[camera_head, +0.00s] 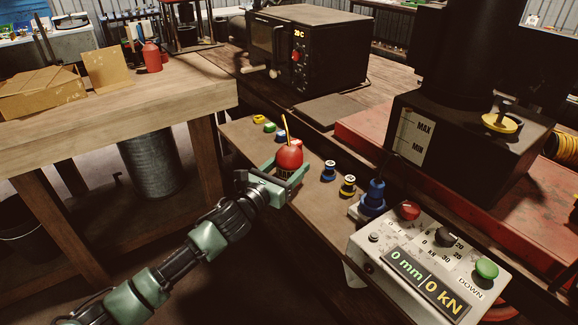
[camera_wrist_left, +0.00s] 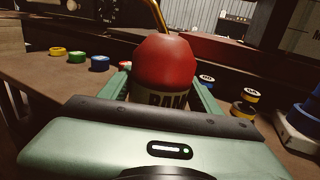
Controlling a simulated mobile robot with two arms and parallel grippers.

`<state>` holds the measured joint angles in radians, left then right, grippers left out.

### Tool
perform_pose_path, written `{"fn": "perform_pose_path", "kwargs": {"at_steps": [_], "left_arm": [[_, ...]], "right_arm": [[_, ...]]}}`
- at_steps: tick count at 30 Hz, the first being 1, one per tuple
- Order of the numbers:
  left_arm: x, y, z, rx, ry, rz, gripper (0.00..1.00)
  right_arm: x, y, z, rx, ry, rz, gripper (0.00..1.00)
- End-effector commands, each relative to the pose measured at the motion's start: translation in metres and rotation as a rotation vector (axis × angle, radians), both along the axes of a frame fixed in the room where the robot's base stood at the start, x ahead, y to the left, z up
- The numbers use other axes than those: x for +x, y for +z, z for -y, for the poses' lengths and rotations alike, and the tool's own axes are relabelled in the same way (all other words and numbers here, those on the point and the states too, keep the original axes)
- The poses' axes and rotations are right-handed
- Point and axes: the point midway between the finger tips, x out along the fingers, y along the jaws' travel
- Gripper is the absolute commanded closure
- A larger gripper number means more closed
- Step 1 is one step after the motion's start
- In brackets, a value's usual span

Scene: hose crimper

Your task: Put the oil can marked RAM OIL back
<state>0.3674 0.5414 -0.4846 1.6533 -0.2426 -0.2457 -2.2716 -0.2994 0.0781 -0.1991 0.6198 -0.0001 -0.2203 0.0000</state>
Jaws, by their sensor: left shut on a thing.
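The red oil can (camera_head: 289,156) with a thin yellow spout is at the narrow wooden shelf in front of the machines. In the left wrist view the can (camera_wrist_left: 166,64) is upright, and the letters RAM show on its pale label, partly hidden by the gripper body. My left gripper (camera_head: 288,174) is shut on the can, with a finger on either side of it. I cannot tell whether the can's base touches the shelf. My right gripper is not in view.
Yellow, green and blue caps (camera_head: 269,127) lie behind the can. Two small spools (camera_head: 348,185) and a blue connector (camera_head: 374,197) stand to its right, before the control box (camera_head: 430,262). Another red can (camera_head: 152,57) stands on the left workbench (camera_head: 190,90).

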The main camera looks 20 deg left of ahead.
Motion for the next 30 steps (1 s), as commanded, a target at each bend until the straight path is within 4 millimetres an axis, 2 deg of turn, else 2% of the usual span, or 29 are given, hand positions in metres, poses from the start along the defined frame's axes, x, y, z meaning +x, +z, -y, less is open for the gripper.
{"fn": "perform_pose_path", "kwargs": {"at_steps": [4, 5, 6, 7, 19, 23, 30], "left_arm": [[0.000, -0.001, 0.000, 0.000, -0.001, 0.004, 1.00], [0.000, -0.002, 0.000, 0.000, 0.000, 0.000, 0.29], [0.000, -0.002, 0.000, 0.000, 0.000, 0.000, 0.18], [0.000, -0.002, 0.000, 0.000, 0.000, 0.000, 0.16], [-0.005, -0.001, -0.001, 0.000, 0.000, -0.001, 0.16], [-0.024, -0.002, -0.007, 0.002, -0.001, -0.002, 0.16], [-0.076, -0.003, -0.021, 0.002, -0.001, -0.004, 0.16]], "right_arm": [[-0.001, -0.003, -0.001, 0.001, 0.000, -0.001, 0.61], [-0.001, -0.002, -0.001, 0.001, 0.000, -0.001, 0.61], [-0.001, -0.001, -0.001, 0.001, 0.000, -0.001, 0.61], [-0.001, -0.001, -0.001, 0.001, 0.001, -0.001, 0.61], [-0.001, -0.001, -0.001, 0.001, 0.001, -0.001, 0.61], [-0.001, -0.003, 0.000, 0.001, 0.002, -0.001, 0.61], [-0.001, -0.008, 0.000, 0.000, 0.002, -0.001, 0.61]]}}
